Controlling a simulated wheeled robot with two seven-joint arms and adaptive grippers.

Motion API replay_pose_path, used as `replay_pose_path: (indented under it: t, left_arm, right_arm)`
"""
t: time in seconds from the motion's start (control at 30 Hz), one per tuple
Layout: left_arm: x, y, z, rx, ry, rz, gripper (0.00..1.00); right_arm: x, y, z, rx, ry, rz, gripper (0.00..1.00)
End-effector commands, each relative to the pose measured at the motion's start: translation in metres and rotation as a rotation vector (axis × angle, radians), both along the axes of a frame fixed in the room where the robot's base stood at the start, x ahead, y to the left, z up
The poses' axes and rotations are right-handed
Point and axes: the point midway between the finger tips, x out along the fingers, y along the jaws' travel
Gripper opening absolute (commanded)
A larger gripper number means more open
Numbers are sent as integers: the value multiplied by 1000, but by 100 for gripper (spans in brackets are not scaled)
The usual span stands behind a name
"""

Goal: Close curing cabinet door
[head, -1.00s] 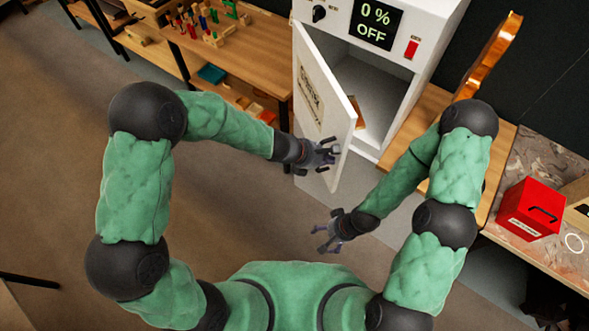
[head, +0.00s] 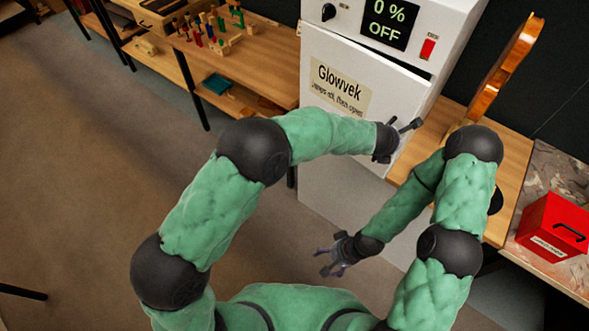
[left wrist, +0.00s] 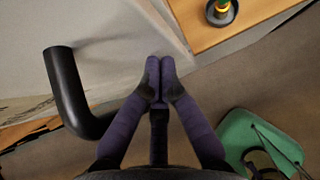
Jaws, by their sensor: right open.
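The white curing cabinet (head: 345,22) stands at the upper middle, its display reading 0 % OFF. Its door (head: 335,60), with a Glowvek label, is nearly flush, with a thin dark gap along its top edge. My left gripper (head: 402,134) is at the door's right side, partly hidden by its own arm. In the left wrist view its fingertips (left wrist: 160,70) meet with nothing between them, next to the black bar handle (left wrist: 68,95) on the door's pale face. Whether they touch the door is unclear. My right gripper (head: 332,257) is open and empty, low in front of the cabinet.
A wooden bench with a violin (head: 503,70) stands right of the cabinet. A red box (head: 550,228) sits on a worktop at the far right. A wooden shelf unit (head: 262,55) with small coloured items is on the left.

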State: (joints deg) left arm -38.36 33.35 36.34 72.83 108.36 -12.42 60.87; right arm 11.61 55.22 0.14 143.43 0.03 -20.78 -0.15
Motion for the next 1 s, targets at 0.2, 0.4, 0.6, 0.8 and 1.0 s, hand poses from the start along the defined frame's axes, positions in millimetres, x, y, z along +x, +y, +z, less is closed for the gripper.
replay_pose_path:
  t: [0.2,0.4,0.6,0.8,1.0]
  left_arm:
    - [20,-19,1,0,0,65,0]
    - [31,-28,0,-1,0,103,0]
    - [36,-31,0,-1,0,118,0]
    - [38,-32,1,-3,-3,120,0]
    - [39,-33,2,-4,-4,120,0]
  right_arm:
    - [0,0,7,0,0,0,86]
    - [0,0,10,0,0,0,86]
    - [0,0,11,0,0,0,86]
    - [0,0,11,0,0,0,86]
    - [0,0,11,0,0,0,86]
